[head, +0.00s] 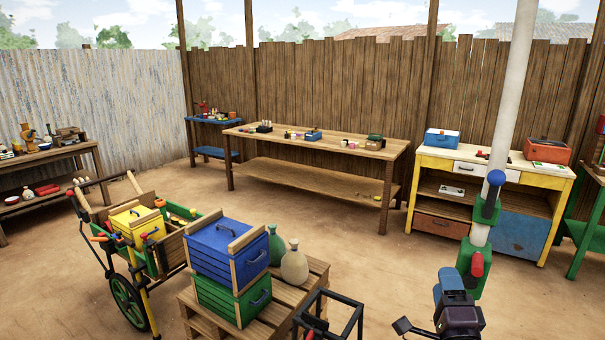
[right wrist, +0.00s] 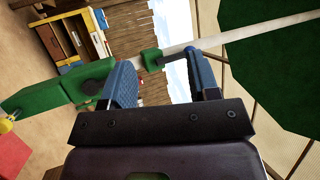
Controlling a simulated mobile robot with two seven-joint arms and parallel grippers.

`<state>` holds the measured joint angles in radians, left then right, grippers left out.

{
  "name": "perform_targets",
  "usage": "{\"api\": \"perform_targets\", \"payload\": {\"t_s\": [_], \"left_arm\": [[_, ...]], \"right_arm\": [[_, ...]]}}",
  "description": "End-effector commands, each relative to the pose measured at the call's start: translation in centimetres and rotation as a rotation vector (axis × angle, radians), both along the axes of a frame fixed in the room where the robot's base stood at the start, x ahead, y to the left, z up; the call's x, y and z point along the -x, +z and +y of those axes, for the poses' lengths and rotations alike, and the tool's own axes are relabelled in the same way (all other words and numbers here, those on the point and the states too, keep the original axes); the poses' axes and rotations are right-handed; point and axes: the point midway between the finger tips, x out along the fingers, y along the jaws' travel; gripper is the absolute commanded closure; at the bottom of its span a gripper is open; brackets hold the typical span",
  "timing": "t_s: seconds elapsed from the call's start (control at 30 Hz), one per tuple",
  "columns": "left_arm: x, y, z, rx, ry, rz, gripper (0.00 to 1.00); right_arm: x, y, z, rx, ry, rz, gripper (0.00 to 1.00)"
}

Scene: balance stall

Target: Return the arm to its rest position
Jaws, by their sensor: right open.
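My right gripper (head: 451,282) is low at the right of the head view, with blue finger pads and a dark body. In the right wrist view its two blue-padded fingers (right wrist: 163,82) stand apart, with nothing held between them. I do not see my left gripper.
A pallet (head: 312,279) bears a blue crate (head: 226,246) on a green crate (head: 232,299) and two bottles. A green handcart (head: 165,258) stands left. A long wooden table (head: 330,143) and a yellow workbench (head: 513,168) line the fence. Bare ground lies between.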

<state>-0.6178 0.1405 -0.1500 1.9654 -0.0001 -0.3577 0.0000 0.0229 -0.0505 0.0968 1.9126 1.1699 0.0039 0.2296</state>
Motion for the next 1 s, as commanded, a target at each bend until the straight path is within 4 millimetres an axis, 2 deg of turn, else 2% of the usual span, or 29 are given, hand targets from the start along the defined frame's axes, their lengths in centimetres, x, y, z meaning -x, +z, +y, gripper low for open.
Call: {"api": "perform_targets", "payload": {"t_s": [0.2, 0.37, 0.47, 0.6, 0.7, 0.8, 1.0], "left_arm": [[-0.2, -0.1, 0.0, 0.000, -0.001, -0.007, 0.57], [-0.3, -0.4, 0.0, 0.000, -0.001, -0.009, 0.57], [-0.4, -0.6, -0.1, 0.000, -0.001, -0.010, 0.57], [-0.5, -0.9, -0.1, 0.000, -0.002, -0.013, 0.57], [-0.6, -1.1, -0.1, 0.000, -0.003, -0.016, 0.57], [-0.7, -1.3, -0.1, 0.000, -0.003, -0.019, 0.57], [-0.8, -1.6, -0.1, 0.000, -0.003, -0.021, 0.57]], "right_arm": [[2.2, -5.4, 2.1, 0.498, -0.006, 0.176, 0.45], [4.8, -10.7, 2.8, 0.851, 0.006, 0.324, 0.45], [7.1, -14.4, 2.7, 1.065, 0.023, 0.424, 0.45], [11.2, -19.6, 2.1, 1.328, 0.059, 0.561, 0.45], [14.9, -23.2, 1.5, 1.471, 0.097, 0.651, 0.45], [18.3, -25.9, 1.2, 1.541, 0.136, 0.708, 0.45], [23.5, -29.4, 0.7, 1.551, 0.211, 0.789, 0.45]]}}
